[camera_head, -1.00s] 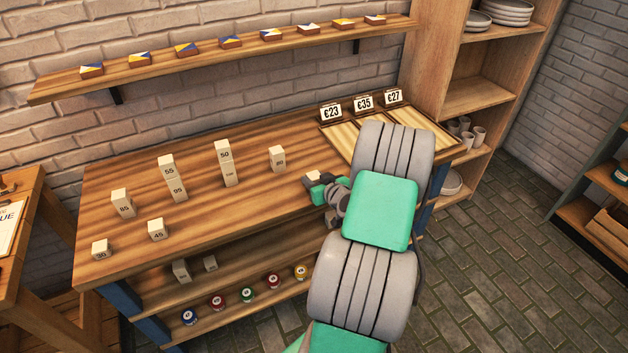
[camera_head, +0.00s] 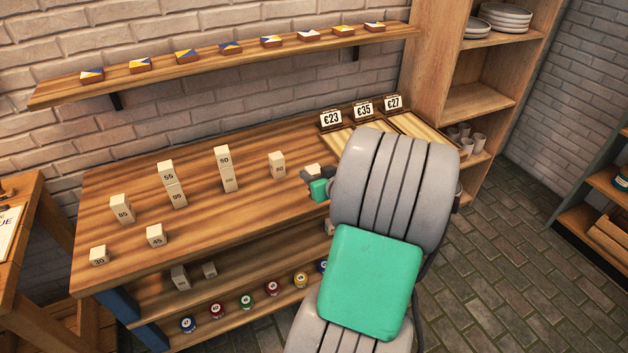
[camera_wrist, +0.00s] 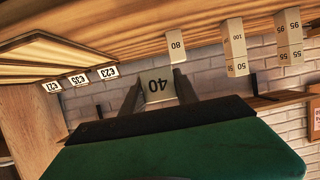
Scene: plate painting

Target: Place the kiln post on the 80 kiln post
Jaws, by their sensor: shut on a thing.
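My gripper (camera_head: 319,186) is shut on a pale kiln post marked 40 (camera_wrist: 157,86). The 80 kiln post (camera_head: 277,165) stands upright on the table, left of my gripper and apart from the held post. The 80 post also shows in the wrist view (camera_wrist: 175,46), which looks upside down, beyond the held post. Its top is bare.
The 50 post (camera_head: 223,155) stands on the 100 post (camera_head: 229,180), and the 55 post (camera_head: 166,172) on the 95 post. The 85 (camera_head: 121,209), 45 (camera_head: 156,235) and 30 (camera_head: 99,255) posts stand singly. Price signs (camera_head: 363,108) are behind my arm. A tile shelf (camera_head: 190,75) hangs above.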

